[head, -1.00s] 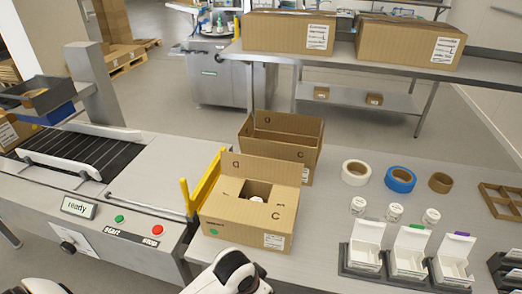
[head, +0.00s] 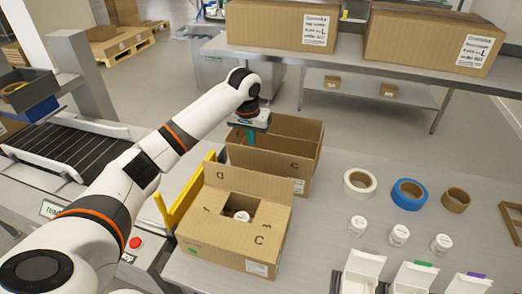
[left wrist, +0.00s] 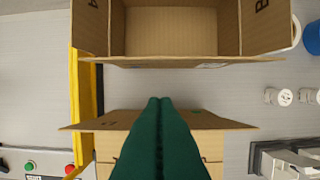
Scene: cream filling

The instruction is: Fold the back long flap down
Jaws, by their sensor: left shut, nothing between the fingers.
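The near cardboard box (head: 215,239) stands on the table with its side and front flaps lying inward around a central gap, where a white lid shows. Its back long flap (head: 247,182) stands up; it also shows in the left wrist view (left wrist: 95,121). My left gripper (head: 256,148) is shut and empty, above and behind this flap, between it and the rear box. Its green fingers (left wrist: 160,104) overlap the flap in the left wrist view; I cannot tell whether they touch it. My right gripper is out of view.
An open box (head: 308,160) stands close behind. A yellow guide (head: 184,203) runs along the left side, beside the conveyor (head: 75,155). Tape rolls (head: 408,193), white jars (head: 399,235) and small white boxes (head: 412,278) are on the right.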

